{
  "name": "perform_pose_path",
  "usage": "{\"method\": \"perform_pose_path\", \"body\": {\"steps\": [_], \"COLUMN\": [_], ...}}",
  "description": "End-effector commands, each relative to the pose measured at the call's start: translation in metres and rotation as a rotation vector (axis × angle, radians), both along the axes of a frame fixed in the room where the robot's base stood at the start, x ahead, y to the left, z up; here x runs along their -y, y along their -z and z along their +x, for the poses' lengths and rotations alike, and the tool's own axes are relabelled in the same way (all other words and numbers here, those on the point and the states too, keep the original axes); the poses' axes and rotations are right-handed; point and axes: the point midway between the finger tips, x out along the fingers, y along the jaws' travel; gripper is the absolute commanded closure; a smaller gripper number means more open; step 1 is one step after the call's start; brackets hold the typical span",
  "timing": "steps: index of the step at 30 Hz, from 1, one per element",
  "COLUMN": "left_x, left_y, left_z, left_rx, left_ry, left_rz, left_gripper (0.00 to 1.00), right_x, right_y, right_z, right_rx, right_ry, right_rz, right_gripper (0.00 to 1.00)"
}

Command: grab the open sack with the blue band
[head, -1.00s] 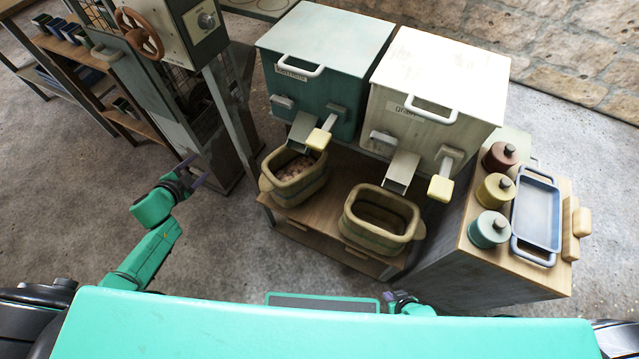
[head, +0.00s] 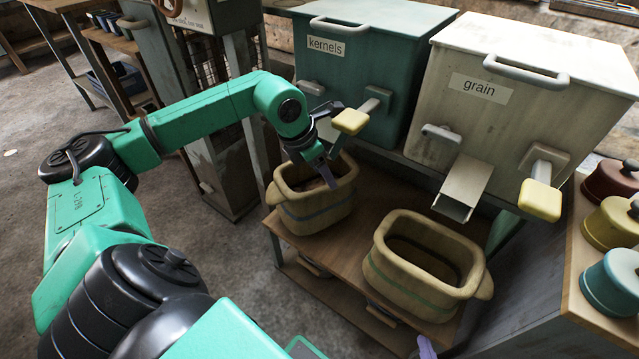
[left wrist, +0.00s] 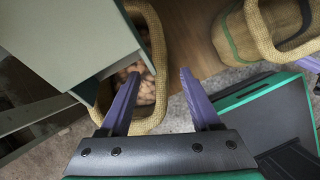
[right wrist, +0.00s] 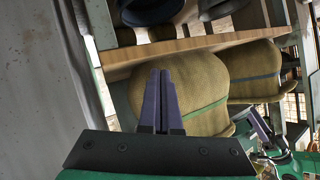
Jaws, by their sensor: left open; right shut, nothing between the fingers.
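The open sack with the blue band (head: 318,208) stands on the left of the low wooden stand, under the kernels bin, with brown contents inside. It also shows in the left wrist view (left wrist: 159,40), its rim passing between the fingers. My left gripper (left wrist: 160,75) is open at this sack's rim; in the head view its wrist partly hides the opening. I cannot tell whether it touches. A second open sack, with a green band (head: 430,292), stands to the right. My right gripper (right wrist: 160,72) is shut and empty in front of a sack; its tip shows at the head view's bottom edge (head: 427,348).
The teal kernels bin (head: 375,60) and white grain bin (head: 500,120) stand behind the sacks, with yellow-ended levers and a grain chute (head: 463,188) jutting forward. Coloured canisters (head: 612,222) stand at right. Wooden stand (head: 362,217) shows bare between the sacks.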

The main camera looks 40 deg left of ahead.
Motion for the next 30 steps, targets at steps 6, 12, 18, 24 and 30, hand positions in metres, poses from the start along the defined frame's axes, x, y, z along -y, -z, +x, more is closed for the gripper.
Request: {"method": "perform_pose_path", "body": {"steps": [6,12,18,24,30], "left_x": [0.004,0.007,0.006,0.006,0.006], "left_y": [0.038,0.056,0.055,0.057,0.06], "left_z": [0.012,0.021,0.02,0.02,0.02], "left_rx": [-0.001,0.001,0.0,0.0,0.0], "left_ry": [0.0,0.0,0.0,0.0,-0.001], "left_rz": [-0.003,-0.001,0.0,0.0,0.0], "left_gripper": [0.36,0.36,0.36,0.36,0.36], "right_x": [-0.001,-0.001,-0.001,-0.001,-0.001], "right_y": [0.018,0.025,0.023,0.025,0.026], "right_z": [0.001,0.0,0.0,0.0,0.001], "right_rx": [0.016,0.025,0.026,0.027,0.026], "right_ry": [0.009,0.018,0.018,0.017,0.017], "right_rz": [0.013,0.023,0.023,0.023,0.024], "right_gripper": [1.0,1.0,1.0,1.0,1.0]}}
